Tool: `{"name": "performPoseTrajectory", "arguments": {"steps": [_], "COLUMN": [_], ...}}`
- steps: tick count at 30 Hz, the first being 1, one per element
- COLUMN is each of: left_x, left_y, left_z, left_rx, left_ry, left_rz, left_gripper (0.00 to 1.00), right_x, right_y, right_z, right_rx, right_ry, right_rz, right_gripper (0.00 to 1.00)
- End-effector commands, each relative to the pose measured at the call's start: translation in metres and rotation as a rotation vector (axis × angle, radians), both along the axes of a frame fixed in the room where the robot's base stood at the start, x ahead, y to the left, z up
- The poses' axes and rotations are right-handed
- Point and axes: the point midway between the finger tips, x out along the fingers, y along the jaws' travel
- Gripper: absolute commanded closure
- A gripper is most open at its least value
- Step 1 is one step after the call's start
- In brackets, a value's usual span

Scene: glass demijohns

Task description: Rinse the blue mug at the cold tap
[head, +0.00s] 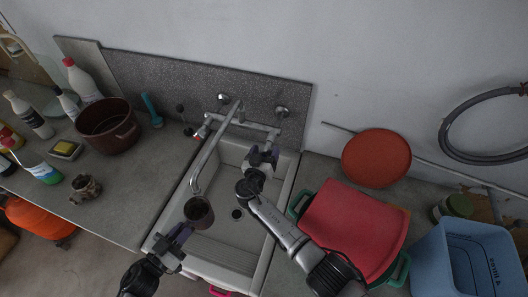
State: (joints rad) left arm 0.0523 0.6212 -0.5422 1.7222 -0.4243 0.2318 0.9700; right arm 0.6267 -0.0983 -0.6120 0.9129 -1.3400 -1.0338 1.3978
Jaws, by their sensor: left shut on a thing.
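A dark mug (199,212), looking brownish-grey rather than blue, is held over the left part of the sink (232,190), its mouth upward. My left gripper (186,228) is shut on its near side. The mug is just below the end of the curved tap spout (205,160); no water stream can be made out. The wall tap has a left handle with a red mark (201,132) and a right handle (274,134). My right gripper (262,150) is open, its fingers apart, just in front of the right handle; I cannot tell whether it touches.
Left counter: a dark red pot (108,126), white bottles (82,80), a sponge dish (66,150) and a brown jar-like mug (86,188). Right of the sink: a red lidded box (355,225) with green handles, a round red lid (376,158) and a blue bin (466,262). My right arm crosses the sink's right edge.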

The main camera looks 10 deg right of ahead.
Motion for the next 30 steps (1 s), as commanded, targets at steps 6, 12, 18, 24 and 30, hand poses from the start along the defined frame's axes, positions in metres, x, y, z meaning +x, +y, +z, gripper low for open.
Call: {"name": "performPoseTrajectory", "arguments": {"steps": [6, 12, 18, 24, 30], "left_x": [0.0001, 0.0001, 0.0002, 0.0001, 0.0002], "left_y": [-0.0001, -0.0001, -0.0001, -0.0001, -0.0001], "left_z": [0.0005, 0.0005, 0.0005, 0.0006, 0.0006], "left_rx": [-0.001, -0.001, -0.001, -0.001, -0.001], "left_ry": [-0.001, -0.001, -0.001, -0.001, -0.001], "left_rz": [0.000, 0.000, 0.000, 0.000, 0.000], "left_gripper": [1.00, 1.00, 1.00, 1.00, 1.00], "right_x": [-0.0003, -0.0003, -0.0003, 0.0002, 0.0005], "right_y": [0.0001, 0.0001, 0.0003, 0.0013, 0.0017], "right_z": [-0.0001, -0.0001, 0.0001, 0.0004, 0.0006], "right_rx": [0.000, 0.000, -0.015, -0.164, -0.258], "right_ry": [0.000, 0.000, 0.008, 0.087, 0.136], "right_rz": [0.000, 0.000, 0.000, 0.000, 0.001], "right_gripper": [0.51, 0.70, 0.80, 0.80, 0.80]}}
